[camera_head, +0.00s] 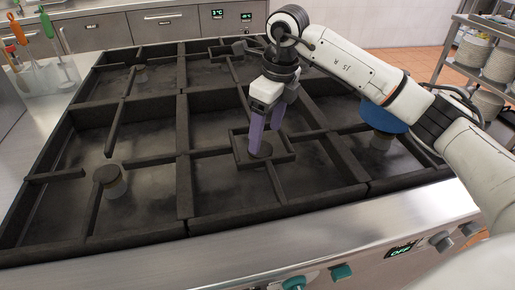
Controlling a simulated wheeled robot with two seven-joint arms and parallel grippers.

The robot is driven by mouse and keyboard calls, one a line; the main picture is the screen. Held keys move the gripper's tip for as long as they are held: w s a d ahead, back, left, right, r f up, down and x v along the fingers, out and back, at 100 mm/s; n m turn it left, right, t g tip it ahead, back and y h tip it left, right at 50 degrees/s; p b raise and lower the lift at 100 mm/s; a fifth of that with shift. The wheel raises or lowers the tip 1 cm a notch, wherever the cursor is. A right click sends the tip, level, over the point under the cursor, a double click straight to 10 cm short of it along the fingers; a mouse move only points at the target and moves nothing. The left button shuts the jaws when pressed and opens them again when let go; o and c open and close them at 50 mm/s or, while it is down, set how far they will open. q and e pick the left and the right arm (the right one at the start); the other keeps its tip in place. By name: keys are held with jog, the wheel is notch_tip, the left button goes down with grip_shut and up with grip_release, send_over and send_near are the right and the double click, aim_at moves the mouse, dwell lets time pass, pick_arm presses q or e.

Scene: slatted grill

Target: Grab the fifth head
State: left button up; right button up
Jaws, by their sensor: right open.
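The black grill (186,180) has several round burner heads in its square bays. A dark head (108,175) is at front left, and another dark head (262,150) is in the front middle bay. A wide blue head (385,118) is at the right, partly behind my right arm. A small head (140,67) is at back left. Which one counts as fifth I cannot tell. My right gripper (264,138) points down with purple fingers apart, at the front middle head; the near finger overlaps its edge in view. Contact is unclear. My left gripper is not in view.
Raised black bars divide the bays. Utensils stand in a clear holder (45,78) at left. A rack with stacked plates (473,50) is at right.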

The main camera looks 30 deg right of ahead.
aim_at(260, 156)
jog(key=shift+w+a+f+p, duration=0.15)
jog(key=shift+a+f, duration=0.05)
jog(key=shift+f, duration=0.85)
jog(key=shift+w+a+f+p, duration=0.1)
jog(key=shift+w+a+f, duration=0.1)
jog(key=shift+f, duration=0.8)
jog(key=shift+w+a+f+p, duration=0.15)
jog(key=shift+f, duration=0.9)
jog(key=c, duration=1.2)
jog(key=shift+c, duration=0.5)
jog(key=shift+r, duration=0.15)
